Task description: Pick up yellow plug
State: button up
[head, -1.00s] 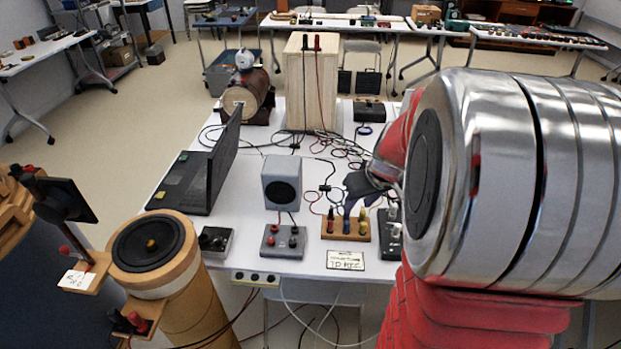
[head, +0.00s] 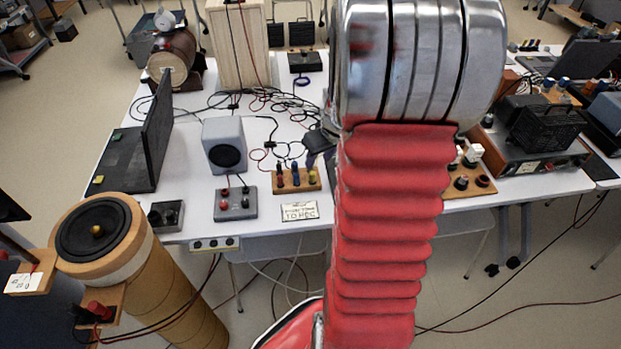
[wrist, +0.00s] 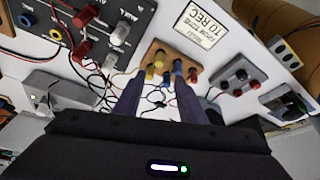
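The yellow plug (head: 312,176) stands upright at the right end of a small wooden block (head: 297,186) on the white table. A blue plug (head: 296,172) and a dark red plug (head: 280,178) stand left of it. In the wrist view the yellow plug (wrist: 150,72) shows just beyond the fingertips, nearer the left finger. The blue plug (wrist: 178,67) is by the right fingertip. My gripper (wrist: 160,82) is open and empty, its two dark fingers pointing at the block. In the head view my gripper is largely hidden behind my arm.
A lettered card (head: 299,212) lies in front of the block. A grey speaker box (head: 224,145) and a grey terminal box (head: 235,204) stand to its left. Loose cables (head: 262,100) spread behind. In the wrist view a dark panel with knobs (wrist: 95,30) is close on the left.

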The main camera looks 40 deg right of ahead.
aim_at(312, 173)
jog(key=shift+x, duration=2.85)
jog(key=shift+x, duration=2.65)
jog(key=shift+s, duration=0.1)
jog(key=shift+c, duration=0.3)
grip_shut()
